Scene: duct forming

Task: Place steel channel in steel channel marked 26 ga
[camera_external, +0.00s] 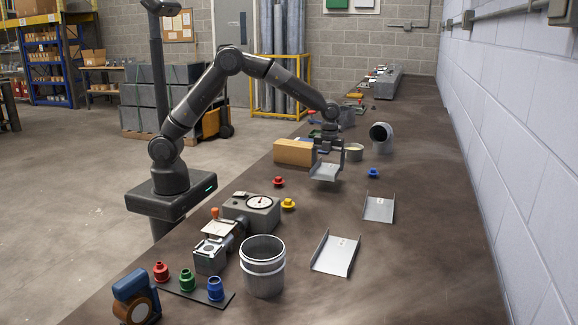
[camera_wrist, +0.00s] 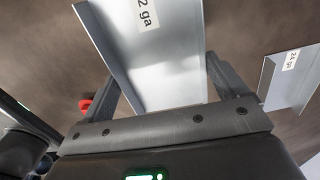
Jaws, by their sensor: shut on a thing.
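My gripper (camera_external: 330,147) is shut on a steel channel (camera_external: 325,170), a shallow grey U-shaped piece. It seems to hang just above the bench. In the wrist view this channel (camera_wrist: 165,60) lies between the fingers of my gripper (camera_wrist: 170,82); its label is cut off and reads "2 ga" at the end. A second channel (camera_wrist: 292,80) at the right of the wrist view is marked 24 ga. In the external view, a smaller channel (camera_external: 378,209) and a larger one (camera_external: 335,254) lie on the bench nearer the camera. Their labels are too small to read there.
A tan block (camera_external: 294,152) stands left of the held channel, and a grey pipe elbow (camera_external: 381,137) behind right. Red (camera_external: 279,181), yellow (camera_external: 288,204) and blue (camera_external: 373,172) caps lie around. A metal can (camera_external: 263,266) stands left of the larger channel. The bench's right side is clear.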

